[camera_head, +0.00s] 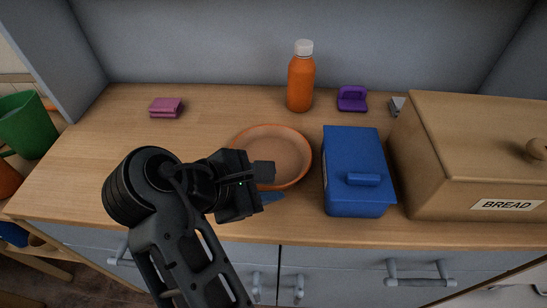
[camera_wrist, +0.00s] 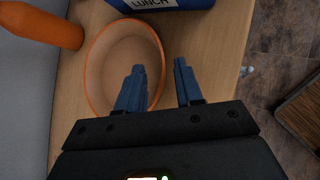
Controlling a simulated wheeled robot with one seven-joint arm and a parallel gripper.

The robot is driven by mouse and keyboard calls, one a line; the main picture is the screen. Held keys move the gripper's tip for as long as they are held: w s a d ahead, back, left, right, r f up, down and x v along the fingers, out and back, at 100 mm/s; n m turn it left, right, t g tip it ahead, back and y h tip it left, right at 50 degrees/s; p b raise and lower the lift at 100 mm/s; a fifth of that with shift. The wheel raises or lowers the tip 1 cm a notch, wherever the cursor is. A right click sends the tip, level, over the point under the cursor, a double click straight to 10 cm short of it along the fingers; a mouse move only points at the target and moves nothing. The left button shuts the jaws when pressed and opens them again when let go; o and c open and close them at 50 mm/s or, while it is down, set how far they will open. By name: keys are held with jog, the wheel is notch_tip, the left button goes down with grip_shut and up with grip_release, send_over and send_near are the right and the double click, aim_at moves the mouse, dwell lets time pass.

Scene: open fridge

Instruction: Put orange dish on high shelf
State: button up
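The orange dish (camera_head: 283,150) is a round, shallow bowl on the wooden counter, left of the blue lunch box. Its near left edge is partly hidden by my gripper (camera_head: 268,184). In the wrist view the dish (camera_wrist: 104,66) lies left of centre, and my gripper (camera_wrist: 159,66) has its two blue fingers apart with nothing held. One finger shows over the inside of the dish and the other outside the rim, on the counter side. I cannot tell how far above the rim the fingertips are. No high shelf is recognisable in these views.
The blue lunch box (camera_head: 352,155) stands close right of the dish, with a bread box (camera_head: 450,180) beyond it. An orange bottle (camera_head: 300,80) stands behind. A pink item (camera_head: 166,107) and a purple item (camera_head: 352,98) lie near the back wall. The counter's left part is clear.

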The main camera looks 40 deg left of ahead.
aim_at(277, 186)
jog(key=x, duration=0.3)
jog(key=shift+d, duration=0.1)
grip_shut()
dwell(1.4)
